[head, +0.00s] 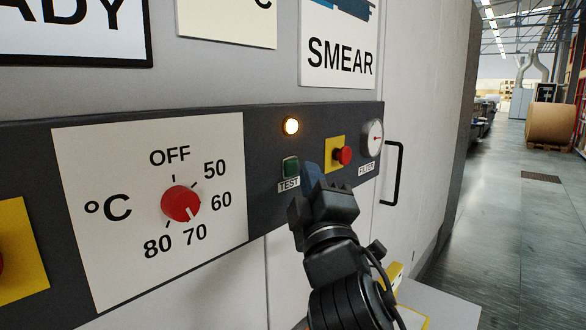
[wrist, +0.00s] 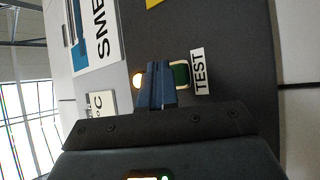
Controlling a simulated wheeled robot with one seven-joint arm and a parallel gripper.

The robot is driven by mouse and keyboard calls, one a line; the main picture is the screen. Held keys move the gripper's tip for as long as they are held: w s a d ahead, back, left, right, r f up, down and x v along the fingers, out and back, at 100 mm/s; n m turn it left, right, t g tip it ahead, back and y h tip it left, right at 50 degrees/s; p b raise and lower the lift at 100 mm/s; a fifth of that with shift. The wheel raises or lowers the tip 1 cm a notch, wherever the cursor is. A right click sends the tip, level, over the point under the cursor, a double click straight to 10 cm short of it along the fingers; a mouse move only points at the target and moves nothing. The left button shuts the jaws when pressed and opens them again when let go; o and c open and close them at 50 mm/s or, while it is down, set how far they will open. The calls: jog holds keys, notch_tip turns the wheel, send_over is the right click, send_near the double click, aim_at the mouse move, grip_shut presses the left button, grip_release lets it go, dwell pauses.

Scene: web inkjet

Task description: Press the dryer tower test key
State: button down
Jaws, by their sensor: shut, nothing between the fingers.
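The green test key (head: 290,168) sits on a dark control panel (head: 265,200), above a white label reading TEST (head: 289,184). A lamp (head: 291,126) above the key is lit orange-white. My gripper (head: 308,170) is shut and empty, just right of the key in the head view. In the wrist view the blue fingertips of my gripper (wrist: 157,72) overlap the side of the green key (wrist: 180,76), between it and the lit lamp (wrist: 138,80). The TEST label (wrist: 199,72) is clear of the fingers. I cannot tell whether the fingers touch the panel.
A red button on a yellow plate (head: 343,155) and a round FILTER gauge (head: 373,138) are right of the key. A red temperature dial (head: 180,203) is on the left. A black door handle (head: 396,172) sticks out at the right. The aisle (head: 510,220) is open.

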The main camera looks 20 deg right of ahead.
jog(key=shift+w, duration=0.1)
jog(key=shift+w+a, duration=0.25)
jog(key=shift+w+a+b, duration=0.2)
jog(key=shift+w+b, duration=0.15)
jog(key=shift+b, duration=0.1)
dwell(0.8)
jog(key=shift+s, duration=0.1)
jog(key=shift+s+d+p, duration=0.45)
jog(key=shift+s, duration=0.2)
jog(key=s+d+p, duration=0.1)
jog(key=s, duration=0.1)
jog(key=s+d+p, duration=0.1)
jog(key=s, duration=0.1)
jog(key=shift+d+p, duration=0.35)
jog(key=shift+d, duration=0.05)
dwell(0.7)
